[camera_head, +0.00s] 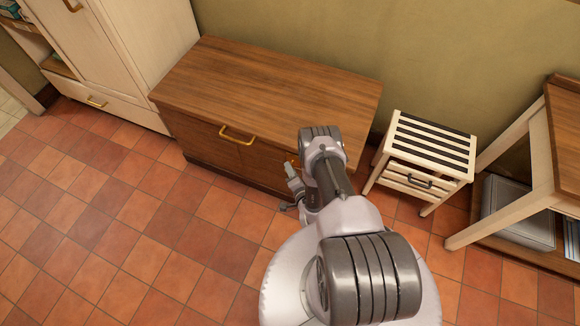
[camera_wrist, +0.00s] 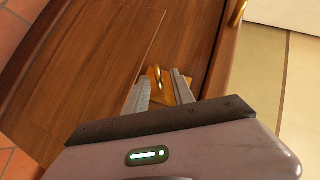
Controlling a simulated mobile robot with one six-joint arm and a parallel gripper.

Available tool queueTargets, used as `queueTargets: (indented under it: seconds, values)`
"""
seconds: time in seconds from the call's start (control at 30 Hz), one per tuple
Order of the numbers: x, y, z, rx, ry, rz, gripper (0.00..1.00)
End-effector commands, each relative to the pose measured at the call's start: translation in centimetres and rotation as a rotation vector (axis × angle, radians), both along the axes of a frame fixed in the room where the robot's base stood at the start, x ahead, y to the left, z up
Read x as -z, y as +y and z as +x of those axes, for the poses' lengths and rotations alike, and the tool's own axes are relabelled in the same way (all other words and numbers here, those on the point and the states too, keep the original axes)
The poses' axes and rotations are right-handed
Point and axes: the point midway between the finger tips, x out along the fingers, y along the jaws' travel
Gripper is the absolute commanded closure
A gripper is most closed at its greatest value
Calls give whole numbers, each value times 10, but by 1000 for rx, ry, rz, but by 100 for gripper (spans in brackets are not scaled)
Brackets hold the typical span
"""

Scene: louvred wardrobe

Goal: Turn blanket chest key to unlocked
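The blanket chest (camera_head: 265,85) is a brown wooden chest against the wall, with a brass handle (camera_head: 237,137) on its front; its front panel (camera_wrist: 95,70) fills much of the wrist view. A small brass key (camera_wrist: 157,75) stands out from a brass lock plate (camera_wrist: 167,92) on that front. My gripper (camera_wrist: 160,77) is open, its two grey fingers apart on either side of the key, with a gap showing. I cannot tell whether either finger touches it. In the head view my gripper (camera_head: 291,172) is close to the chest front, right of the handle, partly hidden by my arm.
A white slatted stool (camera_head: 430,145) with a dark-striped top stands right of the chest. A cream wardrobe (camera_head: 110,50) with a drawer stands to its left. A wooden table (camera_head: 535,140) is at far right. The tiled floor (camera_head: 140,230) in front is clear.

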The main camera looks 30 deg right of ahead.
Motion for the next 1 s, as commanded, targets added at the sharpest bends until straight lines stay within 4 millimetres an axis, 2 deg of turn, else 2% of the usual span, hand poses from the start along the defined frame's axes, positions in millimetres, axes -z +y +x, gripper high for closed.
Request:
queueTargets:
  seconds: [0.1,0.27,0.67,1.0]
  values:
    - [0,0,0,0,0,0,70]
    - [0,0,0,0,0,0,100]
    - [-2,0,1,0,20,-17,100]
    - [-9,2,3,-3,187,-147,100]
